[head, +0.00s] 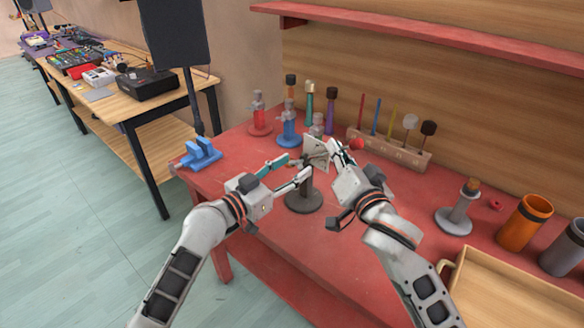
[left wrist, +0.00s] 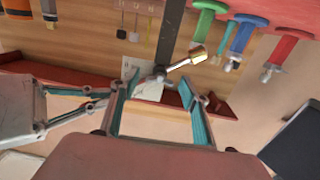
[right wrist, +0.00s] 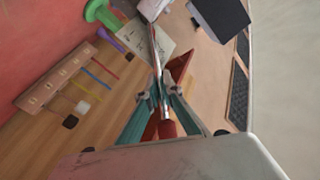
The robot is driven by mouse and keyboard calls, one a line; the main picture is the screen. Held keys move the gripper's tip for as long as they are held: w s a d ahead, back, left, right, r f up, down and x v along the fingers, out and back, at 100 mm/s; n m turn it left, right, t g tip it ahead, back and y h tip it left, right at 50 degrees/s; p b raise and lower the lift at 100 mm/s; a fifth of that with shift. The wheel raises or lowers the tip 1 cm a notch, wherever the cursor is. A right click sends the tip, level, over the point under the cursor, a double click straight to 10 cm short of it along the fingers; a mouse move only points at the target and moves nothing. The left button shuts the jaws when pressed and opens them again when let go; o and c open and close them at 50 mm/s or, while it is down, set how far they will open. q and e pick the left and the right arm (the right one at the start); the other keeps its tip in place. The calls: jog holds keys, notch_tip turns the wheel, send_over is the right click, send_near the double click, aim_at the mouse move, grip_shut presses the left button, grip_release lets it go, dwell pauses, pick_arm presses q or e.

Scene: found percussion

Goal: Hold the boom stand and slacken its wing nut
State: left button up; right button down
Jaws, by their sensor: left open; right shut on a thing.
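The boom stand (head: 304,201) has a dark round base on the red bench and an upright post. In the left wrist view its dark post (left wrist: 170,35) leads to a grey clamp (left wrist: 156,75), with a brass-coloured end (left wrist: 198,54) beside it. My left gripper (head: 297,168) is open, its fingers (left wrist: 160,95) spread near the clamp. My right gripper (head: 341,150) is shut on the stand's metal boom rod, which passes between its fingers (right wrist: 163,98); the rod (right wrist: 155,48) has a red end (right wrist: 167,129). The wing nut is too small to make out.
A pale card (head: 315,153) stands behind the clamp. Several coloured clamps and handles line the back, with a wooden rack (head: 395,153) of sticks. A blue vise (head: 200,154) is at left; a grey stand (head: 457,217), orange cup (head: 524,222) and wooden tray (head: 500,290) are at right.

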pick_arm(q)
jog(key=shift+w+d, duration=0.1)
jog(key=shift+c, duration=0.4)
jog(key=c, duration=1)
jog(key=shift+c, duration=0.2)
jog(key=shift+n, duration=0.3)
jog(key=n, duration=1.2)
